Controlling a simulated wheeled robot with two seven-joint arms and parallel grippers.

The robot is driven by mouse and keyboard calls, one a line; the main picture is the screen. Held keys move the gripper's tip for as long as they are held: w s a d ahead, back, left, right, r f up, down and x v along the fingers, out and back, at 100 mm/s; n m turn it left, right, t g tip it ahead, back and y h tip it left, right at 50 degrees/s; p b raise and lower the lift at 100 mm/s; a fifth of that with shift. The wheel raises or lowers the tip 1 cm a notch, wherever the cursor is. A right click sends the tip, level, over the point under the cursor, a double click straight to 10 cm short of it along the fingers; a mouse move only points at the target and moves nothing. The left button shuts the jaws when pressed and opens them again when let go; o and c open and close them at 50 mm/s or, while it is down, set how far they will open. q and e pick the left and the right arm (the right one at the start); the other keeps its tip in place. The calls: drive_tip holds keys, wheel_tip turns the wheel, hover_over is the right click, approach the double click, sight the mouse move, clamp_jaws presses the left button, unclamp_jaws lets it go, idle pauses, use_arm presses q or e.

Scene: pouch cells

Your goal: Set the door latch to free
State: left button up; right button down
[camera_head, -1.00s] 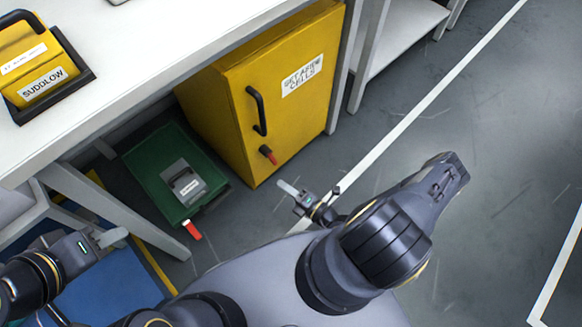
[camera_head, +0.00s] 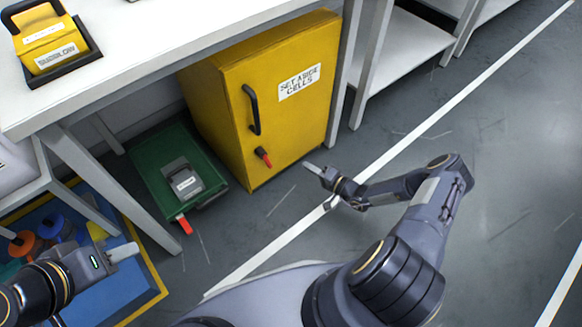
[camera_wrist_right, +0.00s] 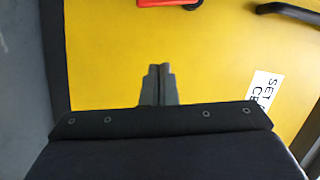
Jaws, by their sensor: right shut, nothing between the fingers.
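The yellow cabinet (camera_head: 262,100) stands under the white bench, its door shut. The door has a black handle (camera_head: 252,110), a white label (camera_head: 300,82) reading "SET ASIDE CELLS", and a small red-tipped latch (camera_head: 264,157) below the handle. In the right wrist view the red latch (camera_wrist_right: 168,3) is cut off by the top edge, ahead of the fingers. My right gripper (camera_head: 312,168) is shut and empty, in front of the door and to the right of the latch, apart from it. My left gripper (camera_head: 125,252) is at the lower left; its finger gap is unclear.
A green container (camera_head: 150,165) with a grey labelled object (camera_head: 183,183) and a red tab sits left of the cabinet. A bench leg (camera_head: 110,190) stands before it. A blue mat (camera_head: 110,292) lies lower left. Floor to the right is clear.

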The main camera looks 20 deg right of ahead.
sight(271, 164)
drive_tip(key=w+a+f+b, duration=0.1)
drive_tip(key=w+a+b, duration=0.3)
drive_tip(key=a, duration=0.5)
drive_tip(key=w, duration=0.2)
drive_tip(key=shift+w+f+b, duration=0.3)
drive_tip(key=shift+w, duration=0.05)
drive_tip(key=shift+a, duration=0.1)
drive_tip(key=shift+s+a+f+m+p, duration=0.1)
drive_tip(key=shift+s+a+m+p, duration=0.1)
drive_tip(key=shift+a+m+p, duration=0.3)
drive_tip(key=shift+s+a+f+m+p, duration=0.15)
drive_tip(key=shift+a+p, duration=0.15)
drive_tip(key=shift+p, duration=0.35)
drive_tip(key=shift+f, duration=0.15)
